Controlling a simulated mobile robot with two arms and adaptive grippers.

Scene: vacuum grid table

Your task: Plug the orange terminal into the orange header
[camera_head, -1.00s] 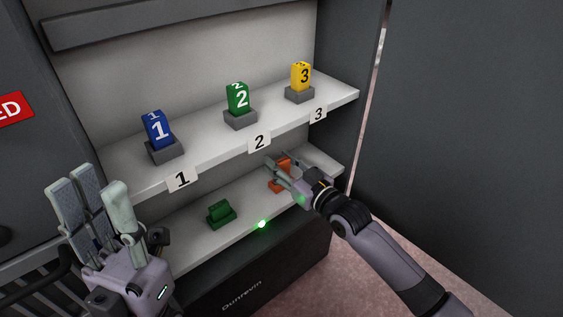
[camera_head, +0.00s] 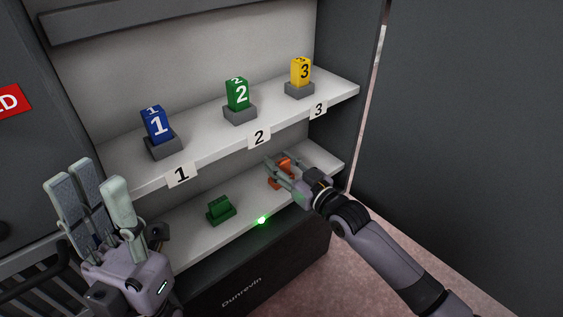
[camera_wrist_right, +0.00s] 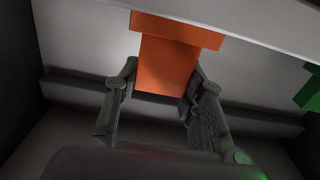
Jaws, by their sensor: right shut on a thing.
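The orange terminal (camera_wrist_right: 165,65) is a block between the fingers of my right gripper (camera_wrist_right: 163,72), which is shut on it. The orange header (camera_wrist_right: 178,27) is the wider orange piece at the block's end against the pale shelf. The two look in line and touching in the right wrist view; I cannot tell how deep the terminal sits. In the head view the header (camera_head: 274,184) shows low on the lower shelf, partly hidden by my right gripper. My left gripper (camera_head: 97,188) is empty, its fingers apart, at the lower left.
A green header (camera_head: 221,210) stands on the lower shelf (camera_head: 195,238), left of the orange one. Blue block 1 (camera_head: 156,125), green block 2 (camera_head: 237,94) and yellow block 3 (camera_head: 301,72) stand in grey bases on the upper shelf, above my right gripper.

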